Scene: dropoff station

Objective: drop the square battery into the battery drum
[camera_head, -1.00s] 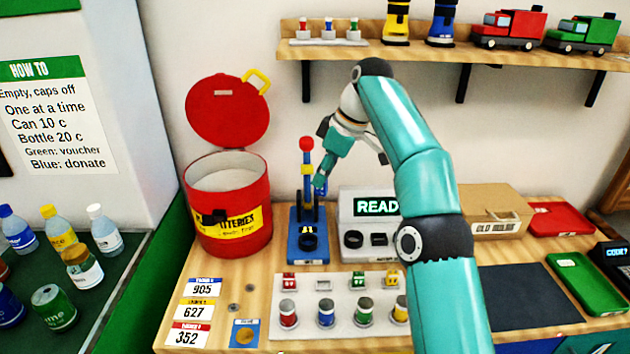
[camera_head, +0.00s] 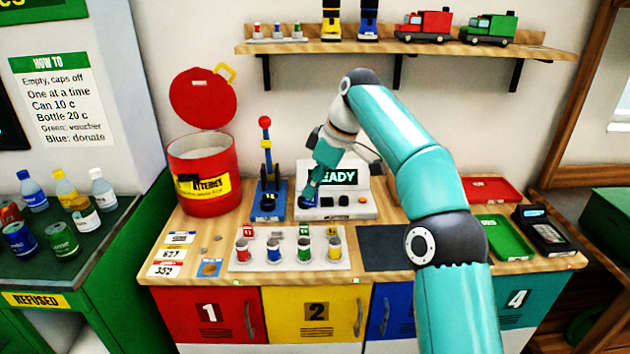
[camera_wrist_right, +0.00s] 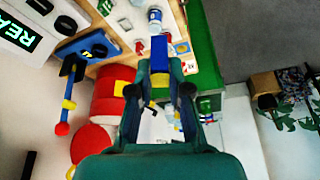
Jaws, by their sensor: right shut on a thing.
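My right gripper (camera_head: 310,188) is shut on a small blue block (camera_wrist_right: 159,48), which looks like the square battery. In the wrist view the block sits between the fingertips. In the head view the gripper points down in front of the READY machine (camera_head: 338,203), and the blue block (camera_head: 307,201) shows at its tips; whether it touches the machine I cannot tell. The red battery drum (camera_head: 205,203) stands left of the gripper with its lid (camera_head: 203,98) raised open. It also shows in the wrist view (camera_wrist_right: 110,100). My left gripper is not in view.
A blue lever stand (camera_head: 268,208) with a red knob stands between the drum and the gripper. A pale tray (camera_head: 290,262) with several small cylinders lies in front. A dark mat (camera_head: 385,248) is bare. A wooden shelf (camera_head: 400,47) runs above.

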